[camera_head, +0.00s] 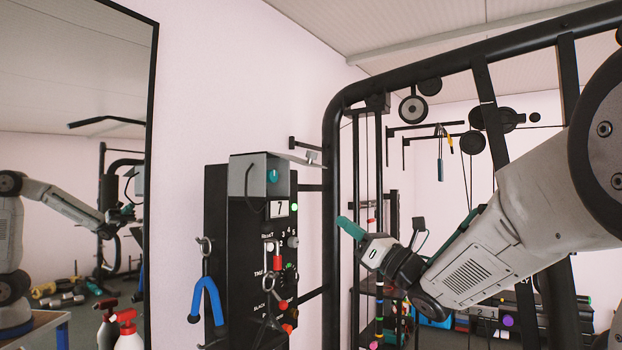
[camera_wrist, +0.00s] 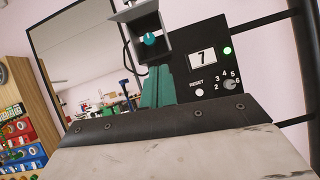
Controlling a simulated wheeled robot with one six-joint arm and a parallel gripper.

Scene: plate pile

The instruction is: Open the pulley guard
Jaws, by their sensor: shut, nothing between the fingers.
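A grey box-shaped housing (camera_head: 247,178), which looks like the pulley guard, sits on top of a black control panel (camera_head: 240,240). A teal round part (camera_head: 272,174) shows at its front. A thin light plate (camera_head: 288,158) sticks out to the right from its top; I cannot tell for certain whether this is a raised cover. The housing also shows at the top of the wrist view (camera_wrist: 140,22). My gripper (camera_head: 350,228) is shut and empty, with teal fingers, right of the panel and apart from it. In the wrist view the fingers (camera_wrist: 157,87) appear below the housing.
The panel has a display reading 7 (camera_head: 279,209), a lit green lamp (camera_head: 294,207) and several knobs. Blue-handled gear (camera_head: 206,298) hangs at its left. A black rack frame (camera_head: 331,200) stands right of the panel, close to my arm. A large mirror (camera_head: 75,150) is at left.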

